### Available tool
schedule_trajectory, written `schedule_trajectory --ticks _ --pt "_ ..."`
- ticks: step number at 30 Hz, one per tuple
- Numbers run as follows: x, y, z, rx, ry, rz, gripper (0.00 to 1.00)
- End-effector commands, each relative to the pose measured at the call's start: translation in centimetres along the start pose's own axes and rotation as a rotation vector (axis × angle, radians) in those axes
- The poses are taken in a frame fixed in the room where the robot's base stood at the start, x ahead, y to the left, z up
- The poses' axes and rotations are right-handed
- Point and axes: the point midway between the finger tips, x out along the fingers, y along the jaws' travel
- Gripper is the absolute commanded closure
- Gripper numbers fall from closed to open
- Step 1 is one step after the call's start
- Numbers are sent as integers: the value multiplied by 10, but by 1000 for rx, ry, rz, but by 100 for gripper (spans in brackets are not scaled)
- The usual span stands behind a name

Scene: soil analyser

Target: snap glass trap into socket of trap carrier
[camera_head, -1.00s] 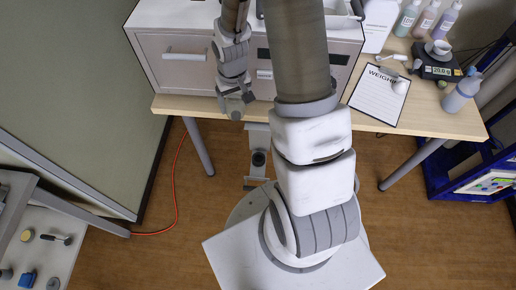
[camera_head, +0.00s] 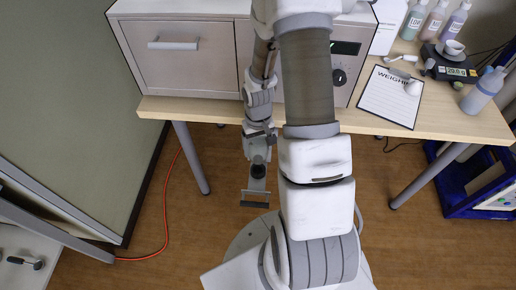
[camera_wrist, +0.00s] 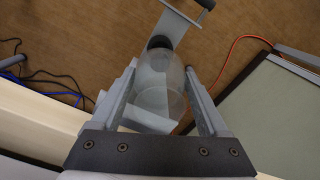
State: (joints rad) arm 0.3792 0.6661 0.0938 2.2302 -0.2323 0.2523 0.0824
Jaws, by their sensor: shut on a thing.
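In the wrist view my gripper (camera_wrist: 163,82) is shut on the clear glass trap (camera_wrist: 165,95), which sits between the two fingers. The trap carrier (camera_wrist: 182,24) is a grey bracket beyond the glass; a dark round part (camera_wrist: 159,42), perhaps its socket, lies at the glass's far end. I cannot tell whether they touch. In the head view the carrier (camera_head: 257,184) stands out in front of the table edge. My gripper (camera_head: 258,140) is at the carrier's table-side end, and the glass cannot be made out there.
The table (camera_head: 215,112) bears the analyser (camera_head: 176,75) at its front edge. A clipboard (camera_head: 391,97), a scale (camera_head: 449,64) and bottles (camera_head: 481,92) are to the right. A red cable (camera_head: 165,205) lies on the floor at left. Floor around the carrier is clear.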

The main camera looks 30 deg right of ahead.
Motion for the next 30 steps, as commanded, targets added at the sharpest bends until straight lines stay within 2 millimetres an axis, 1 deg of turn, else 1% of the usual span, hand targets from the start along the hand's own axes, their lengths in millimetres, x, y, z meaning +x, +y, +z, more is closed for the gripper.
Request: schedule_trajectory --ticks 9,14,24,30 --pt "0 0 0 -3 0 0 89" --pt "9 0 0 -3 0 0 89" --pt "39 0 0 -3 0 0 89" --pt "42 0 0 -3 0 0 89"
